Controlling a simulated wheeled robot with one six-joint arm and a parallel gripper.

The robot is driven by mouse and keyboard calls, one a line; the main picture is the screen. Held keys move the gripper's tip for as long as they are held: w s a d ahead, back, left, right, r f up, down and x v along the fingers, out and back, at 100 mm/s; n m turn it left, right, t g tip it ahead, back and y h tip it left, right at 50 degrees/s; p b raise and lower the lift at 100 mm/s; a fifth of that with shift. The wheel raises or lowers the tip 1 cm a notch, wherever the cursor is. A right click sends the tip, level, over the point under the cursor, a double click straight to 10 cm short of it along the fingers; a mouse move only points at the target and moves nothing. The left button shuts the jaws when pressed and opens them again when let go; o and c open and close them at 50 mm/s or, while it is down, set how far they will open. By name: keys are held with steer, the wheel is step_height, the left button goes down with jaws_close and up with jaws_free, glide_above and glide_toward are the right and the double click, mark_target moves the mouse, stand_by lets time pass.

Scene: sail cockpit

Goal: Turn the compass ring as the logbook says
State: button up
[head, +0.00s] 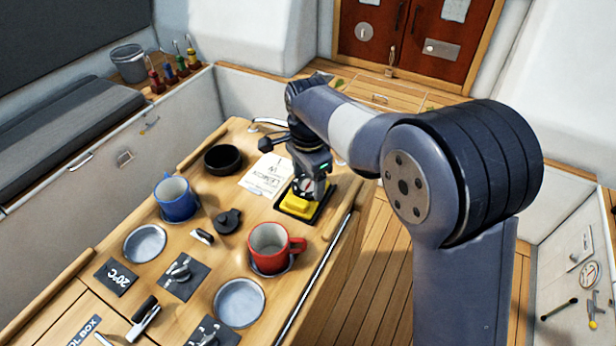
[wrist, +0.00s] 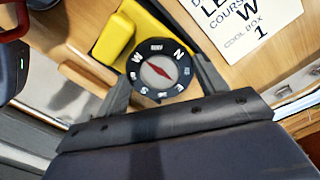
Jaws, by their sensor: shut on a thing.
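The compass has a yellow body (head: 297,205) on a dark pad near the table's right edge. In the wrist view its black ring (wrist: 158,52) carries white letters, with W at upper left and N at upper right. A red needle (wrist: 157,70) lies on the pale dial inside. My gripper (head: 308,186) is shut on the ring, with one finger on each side of it in the wrist view (wrist: 162,84). The logbook page (head: 266,175) lies beside the compass; in the wrist view (wrist: 250,28) it reads COURSE, W, COOL BOX, 1.
A red mug (head: 268,243) stands close in front of the compass. A blue mug (head: 176,198), a black bowl (head: 223,158), a dark knob (head: 229,221) and round metal plates (head: 145,243) also occupy the table. A metal rail (head: 318,280) runs along its right edge.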

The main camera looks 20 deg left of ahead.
steer(key=shift+c, duration=1.4)
steer(key=shift+n, duration=0.3)
steer(key=n+p, duration=0.1)
steer(key=n, duration=0.2)
steer(key=shift+r, duration=0.1)
steer(key=shift+n+p, duration=0.6)
steer(key=shift+n, duration=1.9)
steer(key=o, duration=1)
